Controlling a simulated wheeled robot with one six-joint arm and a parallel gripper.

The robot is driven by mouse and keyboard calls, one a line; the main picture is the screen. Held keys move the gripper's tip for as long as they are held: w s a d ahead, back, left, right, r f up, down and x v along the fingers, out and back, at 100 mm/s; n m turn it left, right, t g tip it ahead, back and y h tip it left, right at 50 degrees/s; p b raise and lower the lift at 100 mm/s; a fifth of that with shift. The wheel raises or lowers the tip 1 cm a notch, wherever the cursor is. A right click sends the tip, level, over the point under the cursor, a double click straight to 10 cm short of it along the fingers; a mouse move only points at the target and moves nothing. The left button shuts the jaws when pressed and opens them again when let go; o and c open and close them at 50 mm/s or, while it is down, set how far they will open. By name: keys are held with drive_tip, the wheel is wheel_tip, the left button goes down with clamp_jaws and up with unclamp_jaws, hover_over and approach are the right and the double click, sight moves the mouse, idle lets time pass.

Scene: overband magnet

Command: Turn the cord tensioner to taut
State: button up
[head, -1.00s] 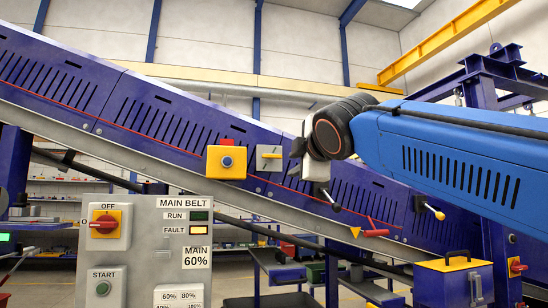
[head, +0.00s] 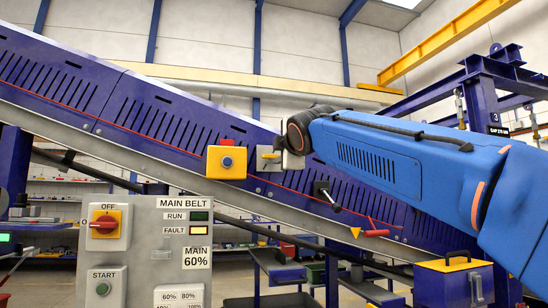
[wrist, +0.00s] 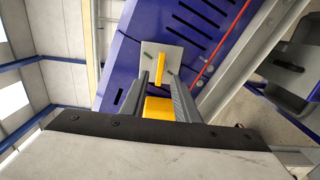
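The cord tensioner looks to be a yellow lever (head: 269,156) on a grey plate (head: 262,167), fixed to the purple conveyor side. In the head view the lever lies roughly level, and my gripper (head: 278,144) partly hides the plate. In the wrist view the yellow lever (wrist: 160,68) stands ahead of my gripper (wrist: 159,82), between the lines of the two fingers. The fingers are apart, with gaps showing beside the lever; no contact is visible. Green marks show on the plate (wrist: 174,53). A red cord (head: 300,187) runs along the conveyor.
A yellow box with a blue button (head: 227,162) sits just left of the plate. The grey control panel (head: 146,250) stands in front at lower left.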

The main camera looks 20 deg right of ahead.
sight(273, 156)
drive_tip(key=shift+w, duration=2.85)
clamp_jaws()
